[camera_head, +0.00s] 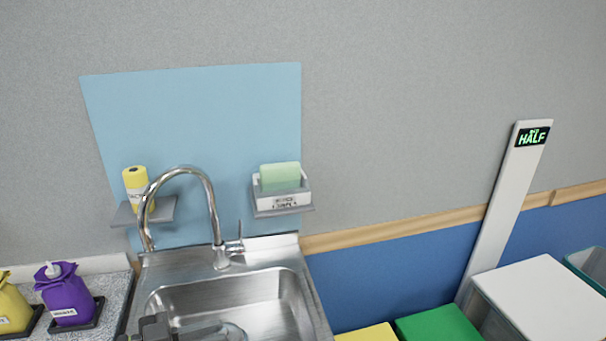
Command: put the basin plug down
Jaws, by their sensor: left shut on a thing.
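The steel sink basin (285,290) is at the lower middle, under a tall curved tap. My left gripper (215,331) reaches in at the bottom edge, over the near part of the basin. It is shut on the basin plug (234,332), a pale grey rounded piece at its tips, partly cut off by the frame's bottom edge. I cannot tell whether the plug touches the basin floor. The drain does not show. My right gripper is not in view.
The tap (213,205) rises behind the basin. A purple bottle (65,295) and a yellow one (12,305) stand on the left counter. Wall shelves hold a yellow container (137,190) and a sponge box (281,199). A white-topped bin (540,300) is at right.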

